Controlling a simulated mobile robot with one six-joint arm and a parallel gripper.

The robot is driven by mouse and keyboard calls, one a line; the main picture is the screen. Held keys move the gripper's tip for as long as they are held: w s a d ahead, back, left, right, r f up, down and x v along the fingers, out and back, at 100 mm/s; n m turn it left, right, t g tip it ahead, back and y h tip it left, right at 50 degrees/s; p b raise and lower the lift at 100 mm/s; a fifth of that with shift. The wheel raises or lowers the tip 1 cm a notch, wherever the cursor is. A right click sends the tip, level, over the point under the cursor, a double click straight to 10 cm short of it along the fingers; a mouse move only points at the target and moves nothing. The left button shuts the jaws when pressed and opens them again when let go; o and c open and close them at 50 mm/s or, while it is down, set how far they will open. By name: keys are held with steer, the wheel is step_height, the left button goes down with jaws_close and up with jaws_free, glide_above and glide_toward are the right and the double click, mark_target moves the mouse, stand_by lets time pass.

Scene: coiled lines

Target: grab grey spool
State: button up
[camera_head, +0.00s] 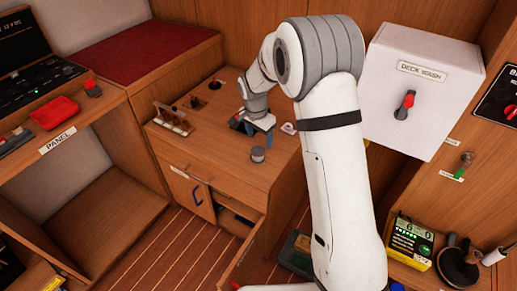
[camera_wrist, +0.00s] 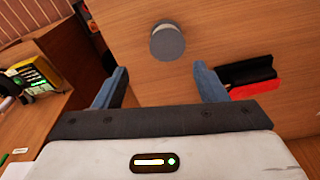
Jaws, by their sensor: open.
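A small grey spool (camera_head: 258,154) stands upright on the wooden cabinet top in the head view, just in front of my gripper (camera_head: 260,130). In the wrist view the grey spool (camera_wrist: 167,42) lies beyond the fingertips, roughly centred between them and apart from both. My gripper (camera_wrist: 160,85) is open, with its blue-grey fingers spread and nothing between them.
A red and black object (camera_wrist: 248,80) lies close to the right finger in the wrist view. A wooden rack (camera_head: 172,119) and small dark items stand at the left of the cabinet top (camera_head: 215,150). A white deck wash box (camera_head: 420,90) is at right.

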mark_target(258, 151)
steer(key=f, duration=0.6)
steer(key=w+f, duration=0.1)
steer(key=f, duration=0.1)
steer(key=shift+w+a+f, duration=0.1)
steer(key=shift+a+f, duration=0.15)
steer(key=shift+f, duration=0.15)
steer(key=shift+c, duration=0.2)
steer(key=c, duration=0.9)
